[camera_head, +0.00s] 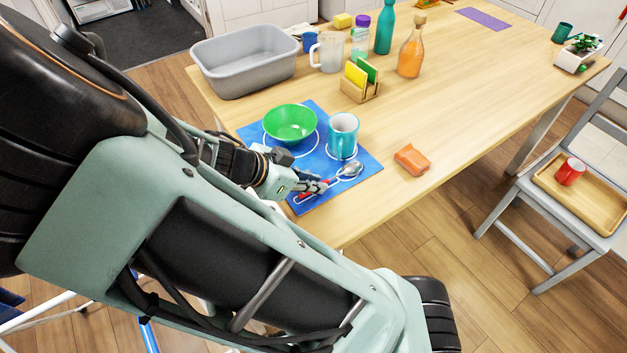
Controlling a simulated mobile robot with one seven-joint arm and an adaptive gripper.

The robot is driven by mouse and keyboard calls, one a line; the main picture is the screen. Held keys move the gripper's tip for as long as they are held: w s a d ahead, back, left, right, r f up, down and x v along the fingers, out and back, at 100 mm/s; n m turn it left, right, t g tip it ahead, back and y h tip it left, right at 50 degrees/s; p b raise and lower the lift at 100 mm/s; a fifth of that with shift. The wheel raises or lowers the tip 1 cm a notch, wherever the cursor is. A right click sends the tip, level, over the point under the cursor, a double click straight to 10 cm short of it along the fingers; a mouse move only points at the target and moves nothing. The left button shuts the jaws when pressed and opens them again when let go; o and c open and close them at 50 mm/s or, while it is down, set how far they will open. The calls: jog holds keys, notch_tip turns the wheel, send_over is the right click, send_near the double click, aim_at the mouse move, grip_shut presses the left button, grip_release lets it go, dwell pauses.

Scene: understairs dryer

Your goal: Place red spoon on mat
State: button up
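The blue mat (362,164) lies near the front left edge of the wooden table, with white outlines printed on it. A spoon with a red handle and silver bowl (349,169) is at the mat's front side, its bowl pointing right and away. Whether it rests on the mat or is slightly above it is unclear. My gripper (318,186) is at the red handle from the left, and its fingers hide part of the handle. I cannot tell whether they are closed on it. A green bowl (290,122) and a teal mug (343,134) stand on the mat.
An orange packet (412,159) lies right of the mat. A grey tub (245,62), a clear pitcher (329,52), a sponge holder (359,88) and bottles (411,55) stand behind. A chair (545,213) holds a tray with a red mug (570,171). The table's right-hand middle is clear.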

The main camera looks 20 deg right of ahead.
jog(key=o, duration=0.3)
jog(key=shift+r, duration=0.1)
jog(key=p+v, duration=0.3)
jog(key=v, duration=0.9)
